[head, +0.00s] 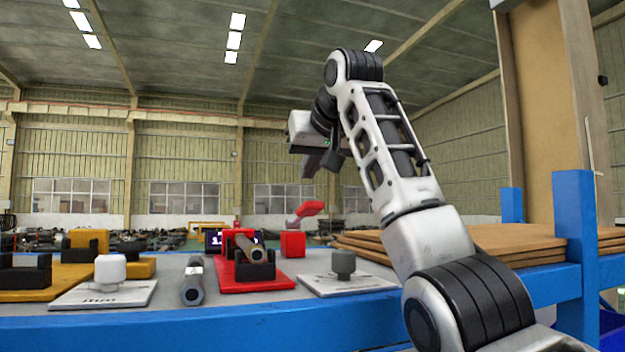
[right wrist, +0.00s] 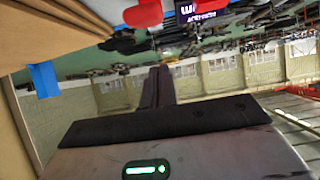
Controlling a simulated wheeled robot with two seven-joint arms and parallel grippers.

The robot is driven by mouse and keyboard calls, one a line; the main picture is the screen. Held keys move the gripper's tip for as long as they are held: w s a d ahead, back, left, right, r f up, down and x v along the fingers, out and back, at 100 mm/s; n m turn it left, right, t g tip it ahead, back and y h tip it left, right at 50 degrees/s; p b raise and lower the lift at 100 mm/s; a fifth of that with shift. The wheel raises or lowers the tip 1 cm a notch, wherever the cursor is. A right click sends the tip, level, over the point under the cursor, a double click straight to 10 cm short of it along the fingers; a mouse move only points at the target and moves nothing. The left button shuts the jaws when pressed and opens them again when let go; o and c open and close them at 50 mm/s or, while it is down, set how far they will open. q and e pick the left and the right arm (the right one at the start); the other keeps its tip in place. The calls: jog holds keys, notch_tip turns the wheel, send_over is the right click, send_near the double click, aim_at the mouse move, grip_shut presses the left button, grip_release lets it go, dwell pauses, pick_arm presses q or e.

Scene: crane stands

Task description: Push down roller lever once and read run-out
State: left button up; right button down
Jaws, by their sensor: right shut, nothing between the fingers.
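The red roller lever (head: 306,210) slants up to the right from its red block (head: 292,243) on the bench. A metal shaft (head: 247,247) rests in a black block on a red base plate (head: 228,287). Behind it is a dark display (head: 214,240), partly hidden; its reading is not legible. My right gripper (head: 310,167) is shut and empty, raised above the lever and apart from it. In the right wrist view its fingers (right wrist: 157,85) are together; a red part (right wrist: 143,12) and the display (right wrist: 200,12) show at the top edge. My left gripper is not in view.
A white plate with a white knob (head: 110,270) and a grey cylinder (head: 193,280) stand left. A plate with a grey knob (head: 344,262) stands right of the red base. Brown boards (head: 510,238) and a blue post (head: 574,250) are at the right.

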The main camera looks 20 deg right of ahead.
aim_at(312, 201)
jog(key=shift+s+f+b, duration=0.2)
jog(key=shift+f+b, duration=0.1)
jog(key=shift+f, duration=0.8)
jog(key=shift+s+f, duration=0.3)
jog(key=shift+f, duration=0.55)
